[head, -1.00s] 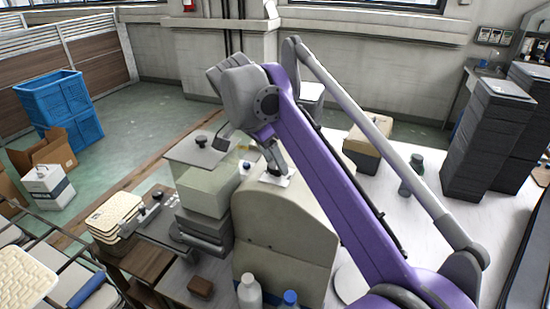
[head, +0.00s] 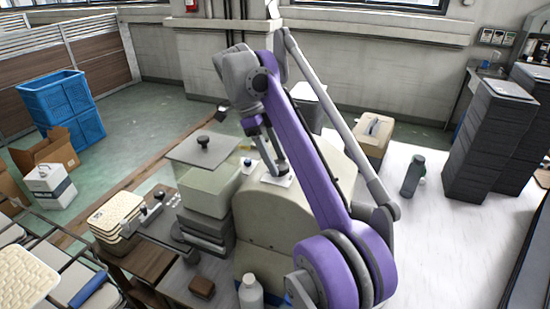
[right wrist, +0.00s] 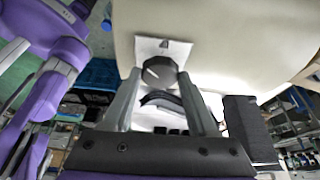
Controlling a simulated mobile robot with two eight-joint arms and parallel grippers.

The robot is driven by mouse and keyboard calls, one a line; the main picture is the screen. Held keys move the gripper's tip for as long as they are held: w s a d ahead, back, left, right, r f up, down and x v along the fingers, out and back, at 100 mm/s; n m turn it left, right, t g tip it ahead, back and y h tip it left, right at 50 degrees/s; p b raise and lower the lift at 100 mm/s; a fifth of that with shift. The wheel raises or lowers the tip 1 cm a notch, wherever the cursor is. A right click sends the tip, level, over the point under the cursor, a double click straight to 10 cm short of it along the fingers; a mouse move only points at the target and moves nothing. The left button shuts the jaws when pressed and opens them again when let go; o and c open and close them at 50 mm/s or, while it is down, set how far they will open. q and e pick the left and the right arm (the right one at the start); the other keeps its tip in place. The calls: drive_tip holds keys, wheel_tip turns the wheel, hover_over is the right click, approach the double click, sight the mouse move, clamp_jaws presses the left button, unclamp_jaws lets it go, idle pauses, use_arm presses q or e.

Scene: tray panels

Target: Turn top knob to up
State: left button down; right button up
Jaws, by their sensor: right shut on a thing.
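The dark round knob (right wrist: 160,70) sits on a small white plate (right wrist: 150,47) on the cream curved panel (right wrist: 220,35) in the right wrist view. A light line marks the knob's face, and a small dark mark shows on the plate above it. My right gripper (right wrist: 159,78) is shut on the knob, one finger on each side. My left gripper is in neither view.
A bottle (head: 412,175) and a beige box (head: 374,135) stand on the table to the right. Tall black stacks (head: 490,145) are farther right. A white bottle (head: 250,292) stands in front.

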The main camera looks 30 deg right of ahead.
drive_tip(key=m, duration=0.2)
drive_tip(key=m+y, duration=0.1)
drive_tip(key=m, duration=0.1)
drive_tip(key=shift+w+d+g+y, duration=0.1)
drive_tip(key=shift+d+g+y, duration=0.1)
drive_tip(key=shift+g+y, duration=0.15)
drive_tip(key=shift+d+m+g+y, duration=0.1)
drive_tip(key=shift+m+g+y, duration=0.3)
drive_tip(key=shift+m, duration=1.4)
drive_tip(key=shift+m+y, duration=0.25)
drive_tip(key=shift+m, duration=0.05)
drive_tip(key=o, duration=1.4)
drive_tip(key=shift+c, duration=0.2)
